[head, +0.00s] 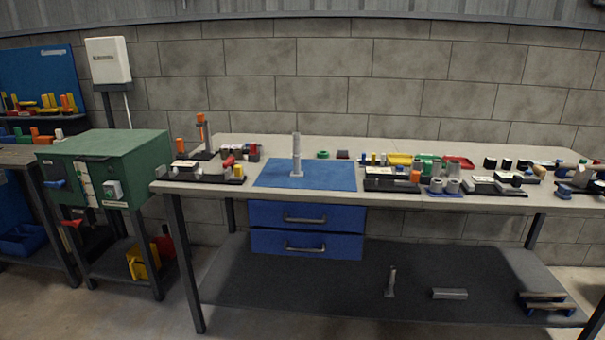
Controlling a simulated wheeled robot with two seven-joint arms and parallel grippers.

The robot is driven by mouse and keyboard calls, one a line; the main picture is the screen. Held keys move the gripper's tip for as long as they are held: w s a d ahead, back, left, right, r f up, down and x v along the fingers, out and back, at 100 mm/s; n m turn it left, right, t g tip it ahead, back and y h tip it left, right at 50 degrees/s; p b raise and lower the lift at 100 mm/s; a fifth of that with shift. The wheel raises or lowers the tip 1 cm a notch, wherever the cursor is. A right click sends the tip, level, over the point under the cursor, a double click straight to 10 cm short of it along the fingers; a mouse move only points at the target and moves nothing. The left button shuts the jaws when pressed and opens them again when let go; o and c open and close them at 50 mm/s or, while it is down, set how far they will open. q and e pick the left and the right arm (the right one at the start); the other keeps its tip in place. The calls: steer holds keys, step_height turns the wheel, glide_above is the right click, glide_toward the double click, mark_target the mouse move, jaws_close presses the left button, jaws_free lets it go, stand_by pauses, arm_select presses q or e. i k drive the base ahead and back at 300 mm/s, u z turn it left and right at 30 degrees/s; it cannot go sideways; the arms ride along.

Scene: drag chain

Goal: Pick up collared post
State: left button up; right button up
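A grey upright post (297,148) with a wider part low down stands on the blue mat (335,177) at the middle-left of the workbench. It looks like the collared post. Its foot rests on the mat, and nothing touches its sides. A second, shorter grey post (391,282) with a flared foot stands on the dark lower shelf; I cannot tell whether it has a collar. Neither of my grippers is in view.
The workbench (270,146) carries dark fixture trays on both sides of the mat, including a left tray (205,176). Blue drawers (305,228) hang below. A grey block (450,293) lies on the lower shelf (330,290). A green cabinet (105,148) stands left.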

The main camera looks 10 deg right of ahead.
mark_target(297, 172)
steer(key=u, duration=0.85)
steer(key=i, duration=1.45)
steer(key=z, duration=0.35)
